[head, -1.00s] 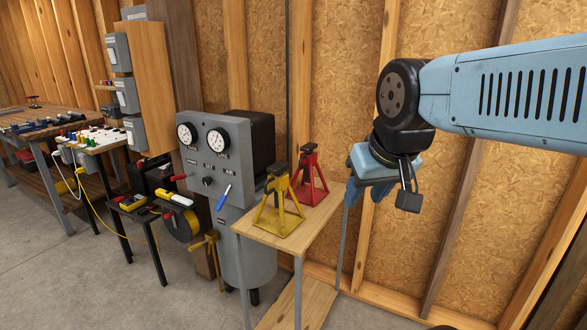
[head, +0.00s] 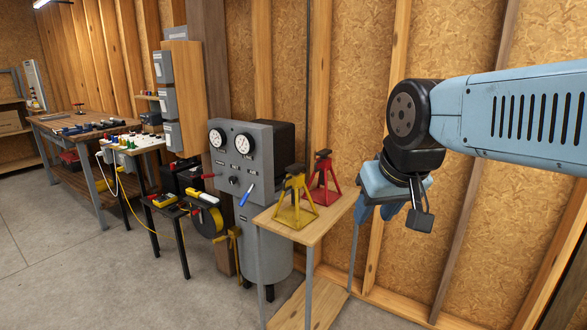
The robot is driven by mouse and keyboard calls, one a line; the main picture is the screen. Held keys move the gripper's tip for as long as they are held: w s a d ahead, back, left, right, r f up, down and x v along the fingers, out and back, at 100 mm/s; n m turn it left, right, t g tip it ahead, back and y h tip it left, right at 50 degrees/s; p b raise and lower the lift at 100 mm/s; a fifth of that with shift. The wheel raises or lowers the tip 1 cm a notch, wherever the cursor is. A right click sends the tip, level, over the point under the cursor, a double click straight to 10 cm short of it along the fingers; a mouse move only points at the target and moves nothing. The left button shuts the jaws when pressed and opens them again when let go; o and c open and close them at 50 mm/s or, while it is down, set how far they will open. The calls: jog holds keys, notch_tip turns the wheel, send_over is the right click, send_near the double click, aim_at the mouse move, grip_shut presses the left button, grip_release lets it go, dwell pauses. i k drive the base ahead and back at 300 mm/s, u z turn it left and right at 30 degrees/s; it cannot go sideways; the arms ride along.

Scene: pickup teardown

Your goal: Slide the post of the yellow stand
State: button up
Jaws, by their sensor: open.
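The yellow stand (head: 294,206) is upright on the wooden top of a small table (head: 275,226), near its left part. Its post (head: 295,170) sticks up from the top of the splayed frame, with a dark saddle on it. My gripper (head: 392,222) hangs from the blue arm at the right of the head view, pointing down, to the right of the stand and apart from it. Its blue fingers are partly hidden by the wrist, and nothing is seen held in them.
A red stand (head: 323,187) is close behind the yellow one, to its right. A grey gauge cabinet (head: 246,170) stands directly left of the table. Further left are a small bench with yellow tools (head: 204,196) and a workbench (head: 90,124). The concrete floor (head: 120,285) in front is clear.

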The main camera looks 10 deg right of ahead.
aim_at(295, 170)
jog(key=u, duration=0.05)
jog(key=i, duration=0.55)
jog(key=z, duration=0.35)
jog(key=k, duration=0.6)
jog(key=u, duration=0.75)
jog(key=i, duration=1.2)
jog(key=z, duration=0.25)
